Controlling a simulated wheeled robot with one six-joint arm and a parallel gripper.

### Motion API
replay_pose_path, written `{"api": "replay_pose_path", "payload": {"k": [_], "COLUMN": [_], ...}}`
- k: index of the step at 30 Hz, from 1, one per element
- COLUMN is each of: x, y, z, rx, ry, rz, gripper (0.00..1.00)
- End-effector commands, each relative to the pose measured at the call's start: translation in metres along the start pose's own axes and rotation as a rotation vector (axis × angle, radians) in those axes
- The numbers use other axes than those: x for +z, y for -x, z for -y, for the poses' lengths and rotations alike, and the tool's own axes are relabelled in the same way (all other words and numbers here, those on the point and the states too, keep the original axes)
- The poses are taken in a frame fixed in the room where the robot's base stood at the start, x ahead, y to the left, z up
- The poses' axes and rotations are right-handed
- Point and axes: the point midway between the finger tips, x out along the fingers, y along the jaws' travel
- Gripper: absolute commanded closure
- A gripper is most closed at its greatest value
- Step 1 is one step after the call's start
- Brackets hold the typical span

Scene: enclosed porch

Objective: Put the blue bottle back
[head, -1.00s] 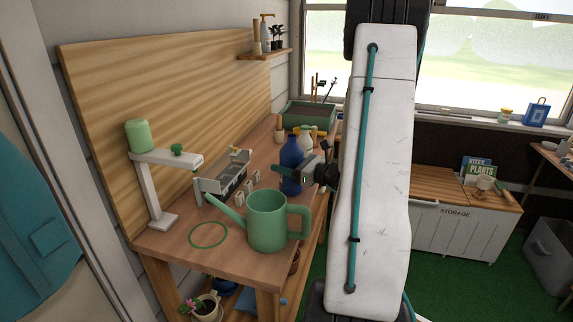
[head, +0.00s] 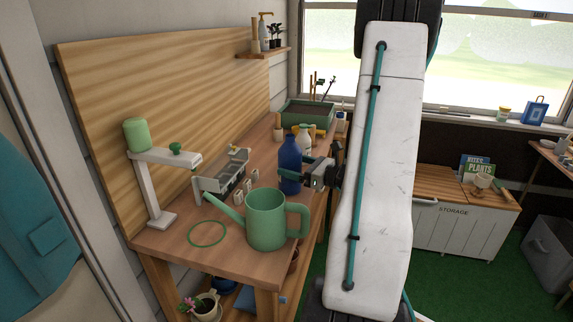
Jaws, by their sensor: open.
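The blue bottle (head: 290,157) stands upright on the wooden bench (head: 178,246), behind the green watering can (head: 266,220). My gripper (head: 301,170) is open at the right side of the bottle, its fingers pointing left. Part of the bottle's lower body is hidden by a finger and the can. I cannot tell whether a finger still touches the bottle. A thin green ring (head: 207,222) lies flat on the bench left of the can, with nothing in it.
A white lamp-like stand (head: 154,190) with a green top is at the bench's left. A grey rack (head: 222,180) with small blocks beside it lies left of the bottle. A white bottle (head: 304,141) and a green planter (head: 307,115) stand behind it.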

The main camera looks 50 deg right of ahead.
Motion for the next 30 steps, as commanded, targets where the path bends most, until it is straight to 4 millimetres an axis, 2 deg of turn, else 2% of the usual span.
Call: {"api": "replay_pose_path", "payload": {"k": [3,9,27,30], "x": [0.003,0.003,0.003,0.007], "y": [0.022,0.042,0.044,0.044], "z": [-0.001,-0.001,-0.002,0.000], "rx": [-0.004,-0.002,0.000,-0.005], "ry": [0.000,0.000,0.000,0.009], "rz": [0.001,0.000,0.000,0.002], "gripper": [0.17,0.17,0.17,0.17]}}
